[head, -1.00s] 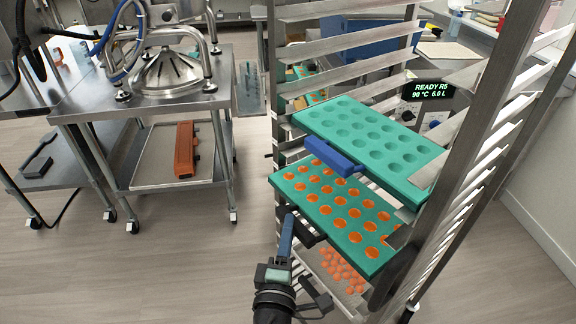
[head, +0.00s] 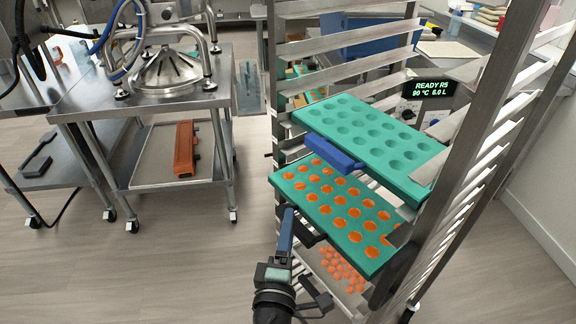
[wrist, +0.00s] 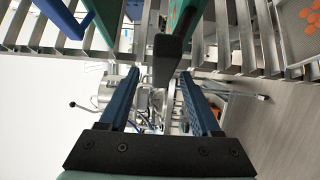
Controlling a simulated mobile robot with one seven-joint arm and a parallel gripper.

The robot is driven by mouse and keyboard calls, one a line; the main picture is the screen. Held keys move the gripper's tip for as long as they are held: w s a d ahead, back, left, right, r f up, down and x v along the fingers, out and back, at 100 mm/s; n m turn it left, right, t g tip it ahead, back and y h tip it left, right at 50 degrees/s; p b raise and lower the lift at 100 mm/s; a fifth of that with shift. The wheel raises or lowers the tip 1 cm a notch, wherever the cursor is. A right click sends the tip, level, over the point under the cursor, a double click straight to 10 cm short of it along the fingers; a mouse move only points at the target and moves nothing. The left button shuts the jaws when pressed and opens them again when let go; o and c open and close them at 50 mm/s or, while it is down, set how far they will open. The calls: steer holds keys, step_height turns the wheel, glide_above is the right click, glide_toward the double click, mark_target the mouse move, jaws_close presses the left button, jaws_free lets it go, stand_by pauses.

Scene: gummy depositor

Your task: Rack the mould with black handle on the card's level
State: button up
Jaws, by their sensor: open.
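The mould with black handle is a green tray (head: 318,208) filled with orange gummies. It sits in the steel rack (head: 461,150), below an empty green mould (head: 375,137) with a blue handle (head: 334,152). My gripper (head: 287,228) is at the mould's front left edge, by its black handle, which it partly hides. In the wrist view the black handle (wrist: 168,60) lies between the spread blue fingers of my gripper (wrist: 161,82), with gaps on both sides. I cannot make out a card on the rack.
A lower tray (head: 330,277) with loose orange gummies is under the mould. A steel trolley (head: 150,105) stands at left with an orange-brown object (head: 187,149) on its shelf. Bare floor lies between trolley and rack.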

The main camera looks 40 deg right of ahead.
steer(key=shift+f, duration=0.1)
steer(key=b+v, duration=0.2)
steer(key=v, duration=1.1)
